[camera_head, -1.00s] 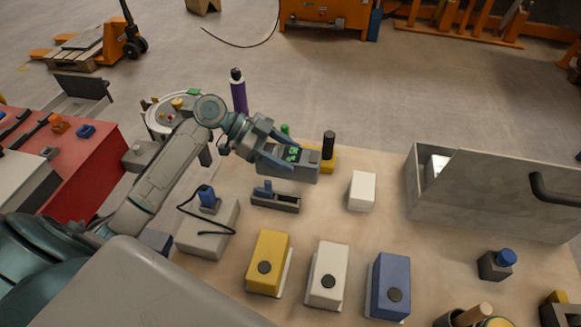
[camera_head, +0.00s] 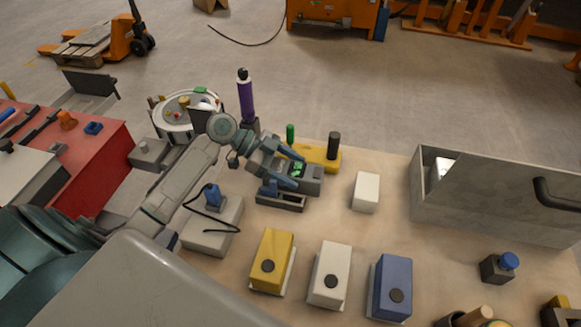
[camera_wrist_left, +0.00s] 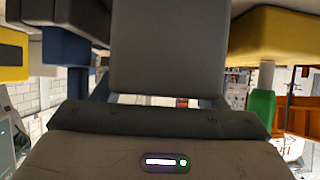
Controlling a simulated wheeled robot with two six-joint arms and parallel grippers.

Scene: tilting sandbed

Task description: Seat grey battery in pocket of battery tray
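The grey battery (camera_head: 313,181) is a box-shaped block with green marks on top. My left gripper (camera_head: 296,170) has its fingers on either side of it and is shut on it. The battery tray (camera_head: 280,203) is a low dark grey holder with a blue part at its left end. The battery covers the tray's far side in the head view; I cannot tell whether they touch. In the left wrist view a large dark grey block (camera_wrist_left: 168,45), apparently the battery, fills the upper middle. The tray's pocket is mostly hidden. My right gripper is not in view.
A yellow base (camera_head: 322,158) with green and black posts stands behind. A white block (camera_head: 366,190) lies to the right. Yellow (camera_head: 272,252), white (camera_head: 330,270) and blue (camera_head: 391,285) boxes stand in front. A grey box with a black cable (camera_head: 212,230) is left.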

